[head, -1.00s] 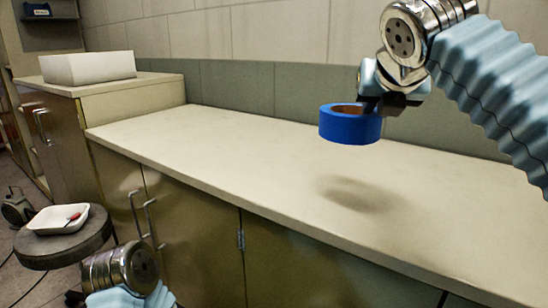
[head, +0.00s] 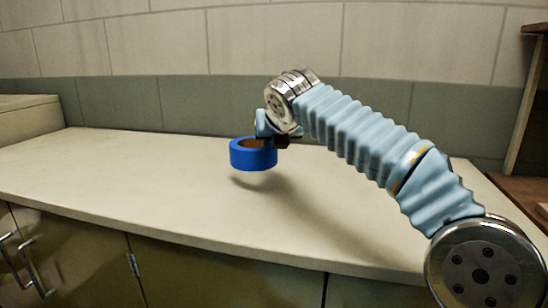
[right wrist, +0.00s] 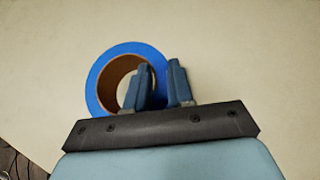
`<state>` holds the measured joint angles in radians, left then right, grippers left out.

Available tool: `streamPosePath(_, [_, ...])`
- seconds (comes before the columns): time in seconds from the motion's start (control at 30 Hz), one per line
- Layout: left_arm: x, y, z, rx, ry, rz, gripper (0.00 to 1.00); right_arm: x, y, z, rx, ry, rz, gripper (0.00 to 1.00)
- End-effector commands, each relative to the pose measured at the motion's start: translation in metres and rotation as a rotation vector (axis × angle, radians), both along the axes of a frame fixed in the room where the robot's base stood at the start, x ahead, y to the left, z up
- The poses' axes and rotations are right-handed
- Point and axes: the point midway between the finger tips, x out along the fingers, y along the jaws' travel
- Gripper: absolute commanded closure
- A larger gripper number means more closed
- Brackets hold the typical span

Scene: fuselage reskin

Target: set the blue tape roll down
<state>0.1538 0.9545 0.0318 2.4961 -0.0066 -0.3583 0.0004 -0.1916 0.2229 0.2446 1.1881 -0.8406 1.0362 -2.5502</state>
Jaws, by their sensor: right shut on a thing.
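The blue tape roll (head: 253,158) has a brown core and hangs a little above the counter, with its shadow on the surface just below. My right gripper (head: 281,143) is shut on the right side of the roll's ring. In the right wrist view, one finger of the gripper (right wrist: 160,85) is inside the core and the other is outside the blue tape roll (right wrist: 93,88). The counter (head: 130,190) is pale and bare under the roll. My left gripper is not in view.
The tiled wall (head: 150,100) runs behind the counter. Cabinet doors with handles (head: 25,262) are below its front edge. A brown wooden shelf or frame (head: 525,120) stands at the far right. The counter to the left of the roll is clear.

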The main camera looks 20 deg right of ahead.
Motion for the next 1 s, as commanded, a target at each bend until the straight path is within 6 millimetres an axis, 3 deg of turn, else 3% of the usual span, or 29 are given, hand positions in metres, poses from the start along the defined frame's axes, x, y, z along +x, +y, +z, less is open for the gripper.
streamPosePath(0.23, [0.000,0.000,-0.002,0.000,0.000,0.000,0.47,0.018,-0.012,-0.027,0.001,0.002,-0.003,1.00])
streamPosePath(0.4, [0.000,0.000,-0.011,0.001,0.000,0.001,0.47,0.016,-0.010,-0.052,0.000,-0.001,0.000,1.00])
streamPosePath(0.77, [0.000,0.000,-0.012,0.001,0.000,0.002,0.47,0.016,-0.010,-0.055,0.001,-0.001,-0.001,1.00])
streamPosePath(0.8, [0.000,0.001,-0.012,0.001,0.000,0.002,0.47,0.016,-0.010,-0.056,0.001,0.000,-0.001,0.76])
streamPosePath(0.97, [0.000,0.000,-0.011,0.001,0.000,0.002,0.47,0.016,-0.010,-0.055,0.001,-0.001,-0.001,0.52])
streamPosePath(1.0, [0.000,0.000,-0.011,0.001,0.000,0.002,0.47,0.016,-0.010,-0.055,0.001,0.000,-0.001,0.52])
